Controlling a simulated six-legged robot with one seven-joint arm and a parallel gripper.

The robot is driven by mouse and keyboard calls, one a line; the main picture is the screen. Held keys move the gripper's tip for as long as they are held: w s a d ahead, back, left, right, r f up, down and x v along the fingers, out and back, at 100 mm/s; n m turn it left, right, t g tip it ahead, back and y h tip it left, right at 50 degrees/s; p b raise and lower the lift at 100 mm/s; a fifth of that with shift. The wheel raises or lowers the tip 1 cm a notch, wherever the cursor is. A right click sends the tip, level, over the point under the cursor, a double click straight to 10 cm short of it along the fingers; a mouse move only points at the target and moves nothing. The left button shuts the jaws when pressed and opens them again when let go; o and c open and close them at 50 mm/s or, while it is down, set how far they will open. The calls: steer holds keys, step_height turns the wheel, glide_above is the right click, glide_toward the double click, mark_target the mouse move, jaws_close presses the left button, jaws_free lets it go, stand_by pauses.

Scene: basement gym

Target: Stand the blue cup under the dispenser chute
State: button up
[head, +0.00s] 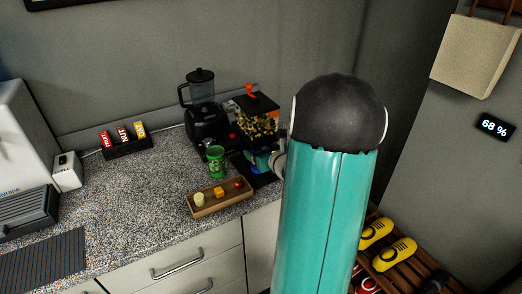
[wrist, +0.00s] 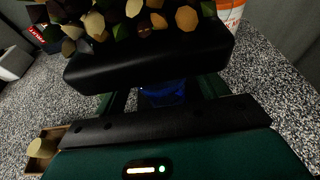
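The dispenser (head: 258,125) stands at the back of the counter, with dark and tan pieces in its clear hopper. The wrist view shows its black lower part (wrist: 150,62) close in front of me. The blue cup (head: 256,171) is low at the front of the dispenser, mostly covered by my arm and gripper in the head view. In the wrist view the blue cup (wrist: 163,93) shows between my gripper's (wrist: 163,98) two green fingers, below the black part. Its rim and base are hidden. I cannot tell whether the fingers touch it.
A green cup (head: 216,161) stands left of the dispenser, and a wooden tray (head: 222,207) with small pieces lies in front. A blender (head: 202,105) and a snack box (head: 126,147) are behind. The counter's middle left (head: 125,205) is clear.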

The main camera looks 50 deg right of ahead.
steer(key=shift+w+f, duration=0.1)
steer(key=shift+s+r, duration=0.2)
steer(key=shift+r, duration=0.1)
steer(key=v, duration=1.2)
steer(key=w+a+r+n+g+y, duration=0.2)
steer(key=a+n+y, duration=0.3)
steer(key=a+n, duration=0.65)
steer(key=w+a+r+n+g+y, duration=0.25)
steer(key=a+n+y, duration=0.4)
steer(key=a, duration=0.85)
steer(key=s+a+r+n+g+h, duration=0.3)
steer(key=s+a+n+h, duration=0.4)
steer(key=n, duration=1.4)
steer(key=shift+s+a+r+n+g, duration=0.3)
steer(key=shift+s+a+r+g, duration=0.1)
steer(key=shift+s+a, duration=0.7)
steer(key=shift+s+d, duration=0.1)
steer(key=shift+d, duration=0.15)
